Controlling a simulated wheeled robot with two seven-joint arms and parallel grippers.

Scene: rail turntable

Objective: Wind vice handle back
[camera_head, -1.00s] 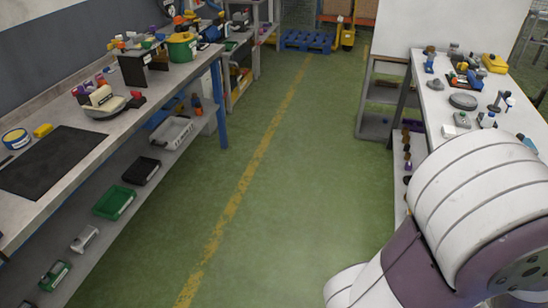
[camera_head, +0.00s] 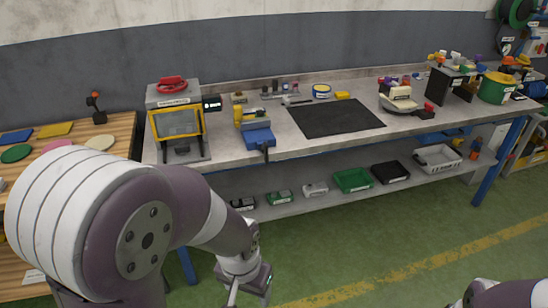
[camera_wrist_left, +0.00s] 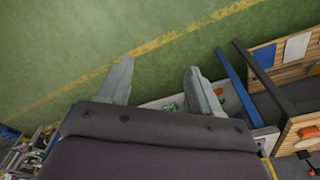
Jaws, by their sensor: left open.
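The vice (camera_head: 257,138) is a blue block on the grey workbench, left of the black mat. A yellow part (camera_head: 245,116) stands at its back left, and a dark piece, perhaps its handle (camera_head: 266,152), hangs at its front over the bench edge. My left gripper (camera_head: 244,292) is low in front of the bench, below the vice and well apart from it. In the left wrist view the two fingers (camera_wrist_left: 159,68) are spread with nothing between them. The vice is not clear in that view. My right gripper does not show.
A press-like machine with a yellow frame (camera_head: 179,124) stands left of the vice. A black mat (camera_head: 337,118) lies to its right. A lower shelf holds bins, including a green one (camera_head: 353,180). A wooden table (camera_head: 118,128) is at the left. Green floor (camera_head: 400,240) is open in front.

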